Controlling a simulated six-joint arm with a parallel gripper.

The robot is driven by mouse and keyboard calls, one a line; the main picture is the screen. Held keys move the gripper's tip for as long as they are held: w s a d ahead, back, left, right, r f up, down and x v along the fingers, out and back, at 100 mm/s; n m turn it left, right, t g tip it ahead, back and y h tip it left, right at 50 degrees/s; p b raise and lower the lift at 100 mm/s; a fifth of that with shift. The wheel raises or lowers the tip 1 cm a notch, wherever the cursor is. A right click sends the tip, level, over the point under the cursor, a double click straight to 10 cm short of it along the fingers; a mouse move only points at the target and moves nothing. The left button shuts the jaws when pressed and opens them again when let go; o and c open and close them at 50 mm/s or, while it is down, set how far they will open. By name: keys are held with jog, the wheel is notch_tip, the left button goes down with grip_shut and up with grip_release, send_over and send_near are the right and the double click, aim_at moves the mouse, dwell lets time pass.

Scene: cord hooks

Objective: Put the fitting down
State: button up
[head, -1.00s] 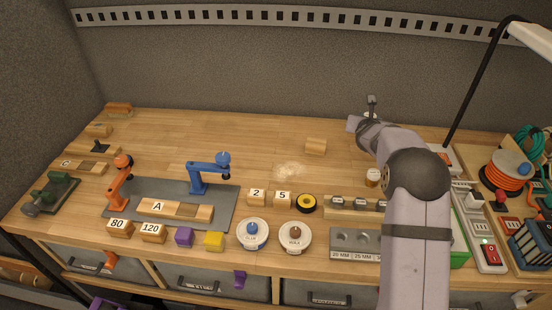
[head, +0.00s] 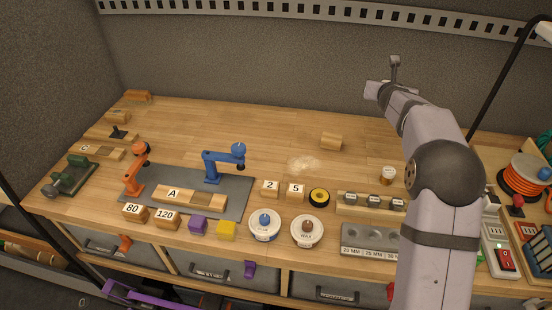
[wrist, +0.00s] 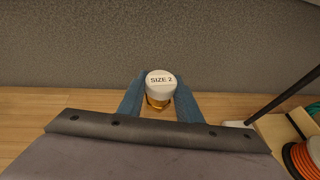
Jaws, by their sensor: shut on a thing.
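The fitting (wrist: 160,98) is a short round piece with a white top marked "SIZE 2" and an amber body. In the wrist view my gripper (wrist: 160,80) is shut on it, with a blue finger on each side. The worktop's back strip shows beneath the fitting; I cannot tell the height of the gap. A similar amber piece with a white top (head: 387,176) stands on the bench (head: 270,140).
A wooden block (head: 331,141) stands left of my arm. A rack of small grey pieces (head: 371,203) and a grey hole block (head: 368,239) are at the front. An orange cord reel (wrist: 302,158) is at the right. The back middle of the bench is mostly clear.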

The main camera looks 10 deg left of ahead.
jog(key=s+a+n+y+p, duration=0.1)
jog(key=a+n+y, duration=0.5)
jog(key=a, duration=1)
jog(key=n+g+y+p, duration=0.1)
jog(key=n+g+y, duration=0.4)
jog(key=n+y, duration=0.15)
send_over(275, 158)
jog(key=shift+m, duration=0.25)
jog(key=shift+f+p, duration=1.6)
jog(key=shift+f, duration=9)
jog(key=shift+f+b, duration=0.2)
jog(key=shift+b, duration=0.1)
jog(key=o, duration=1.1)
jog(key=shift+r, duration=0.2)
